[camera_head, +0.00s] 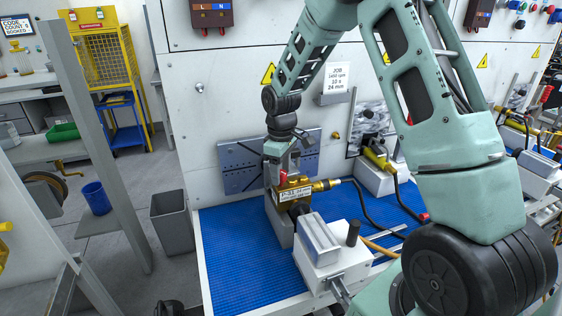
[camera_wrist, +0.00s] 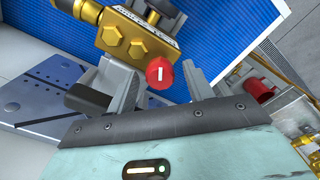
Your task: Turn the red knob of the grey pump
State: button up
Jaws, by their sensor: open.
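The pump has a brass body (camera_head: 296,189) with a white label on a grey stand (camera_head: 277,225), with a grey box-shaped housing (camera_head: 325,245) in front. A small red knob (camera_head: 283,177) shows at the brass body, just below my gripper (camera_head: 282,153). In the wrist view, the round red knob (camera_wrist: 160,72) with a white mark lies in the gap between the fingers of my gripper (camera_wrist: 157,68). The fingers stand apart, one on each side of the knob; I cannot tell whether either touches it. The brass body (camera_wrist: 125,38) with hex bolts is beyond it.
The pump stands on a blue ribbed mat (camera_head: 235,265). A grey slotted plate (camera_head: 240,165) is behind it. Hoses run to its right. A second brass unit (camera_head: 378,160) stands further right. Another red part (camera_wrist: 262,90) shows at right in the wrist view.

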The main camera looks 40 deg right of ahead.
aim_at(281, 172)
notch_tip(281, 172, up, 17)
jog(key=b, duration=0.3)
jog(key=shift+r+b, duration=0.2)
jog(key=shift+b, duration=0.15)
